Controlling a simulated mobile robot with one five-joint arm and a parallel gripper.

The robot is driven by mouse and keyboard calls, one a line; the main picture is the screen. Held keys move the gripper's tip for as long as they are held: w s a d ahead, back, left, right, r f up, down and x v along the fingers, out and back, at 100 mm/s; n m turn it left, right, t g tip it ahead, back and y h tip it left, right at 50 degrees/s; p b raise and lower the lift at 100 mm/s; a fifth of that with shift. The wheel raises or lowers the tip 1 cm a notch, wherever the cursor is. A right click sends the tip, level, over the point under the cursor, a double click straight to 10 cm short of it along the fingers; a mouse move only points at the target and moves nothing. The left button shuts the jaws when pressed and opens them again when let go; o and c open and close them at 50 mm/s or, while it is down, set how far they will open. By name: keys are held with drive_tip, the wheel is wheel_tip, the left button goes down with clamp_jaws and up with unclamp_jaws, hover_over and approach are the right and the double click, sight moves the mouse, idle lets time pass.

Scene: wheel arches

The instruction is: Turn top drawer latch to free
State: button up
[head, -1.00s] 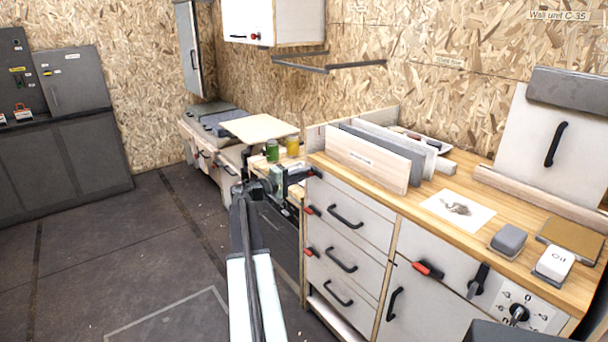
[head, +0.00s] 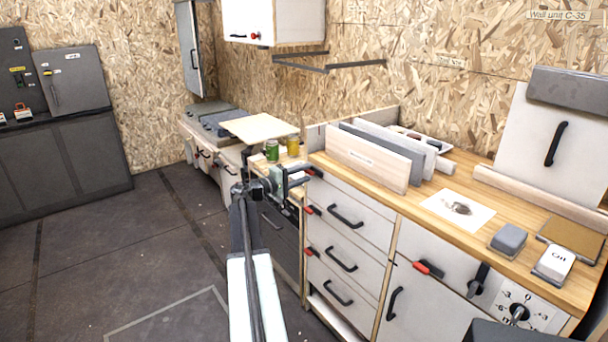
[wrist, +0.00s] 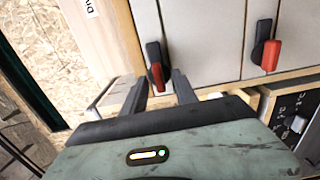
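The top drawer latch (head: 315,172) is a small black lever with a red tip at the upper left edge of the white drawer unit (head: 368,205). In the wrist view, the latch (wrist: 155,64) lies just ahead of and between my fingertips, its red end pointing toward me. My gripper (head: 308,174) is at the unit's upper left corner; its two dark fingers are apart in the wrist view (wrist: 158,84). I cannot tell whether either finger touches the latch. A second red-tipped latch (wrist: 267,50) sits to the right in the wrist view.
Lower latches (head: 312,210) and black drawer handles (head: 345,216) stick out of the unit. The wooden worktop (head: 420,186) holds upright boards (head: 366,160). The floor (head: 110,250) on the left is clear.

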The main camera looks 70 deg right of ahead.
drive_tip(key=v, duration=0.8)
